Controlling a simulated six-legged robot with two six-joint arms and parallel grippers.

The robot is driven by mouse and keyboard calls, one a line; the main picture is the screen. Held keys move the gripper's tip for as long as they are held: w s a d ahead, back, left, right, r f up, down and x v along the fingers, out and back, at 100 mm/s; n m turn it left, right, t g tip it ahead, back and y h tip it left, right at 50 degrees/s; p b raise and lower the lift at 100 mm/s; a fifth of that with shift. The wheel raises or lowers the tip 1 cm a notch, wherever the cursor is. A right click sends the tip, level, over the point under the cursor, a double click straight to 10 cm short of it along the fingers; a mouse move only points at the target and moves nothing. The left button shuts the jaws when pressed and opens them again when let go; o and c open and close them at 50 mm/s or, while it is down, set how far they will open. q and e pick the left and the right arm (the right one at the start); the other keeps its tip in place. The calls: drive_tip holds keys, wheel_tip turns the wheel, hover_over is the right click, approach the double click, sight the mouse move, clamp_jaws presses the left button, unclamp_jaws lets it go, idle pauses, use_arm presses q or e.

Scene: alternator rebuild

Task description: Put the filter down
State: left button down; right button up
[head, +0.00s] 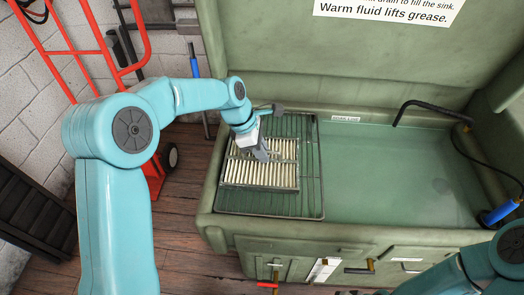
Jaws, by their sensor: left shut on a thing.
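The filter (262,174) is a flat rectangular panel with cream pleats in a grey frame. It lies over the wire rack (311,191) on the left side of the green sink. My left gripper (261,154) is at the filter's upper edge and shut on it, the fingertips partly hidden by the gripper body. The filter looks flat against the rack, but I cannot tell whether it touches it. Part of my right arm shows at the lower right; its gripper is out of frame.
The green parts washer (350,245) holds a basin of fluid (395,180) right of the rack. A black spout (432,106) and a blue-handled brush (501,212) are at its right. A red hand truck (105,45) stands at the left.

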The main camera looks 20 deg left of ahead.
use_arm(q)
drive_tip(key=shift+s+f, duration=0.1)
drive_tip(key=shift+f, duration=0.05)
drive_tip(key=c, duration=1.1)
unclamp_jaws()
drive_tip(key=v, duration=1.2)
drive_tip(key=shift+p, duration=0.3)
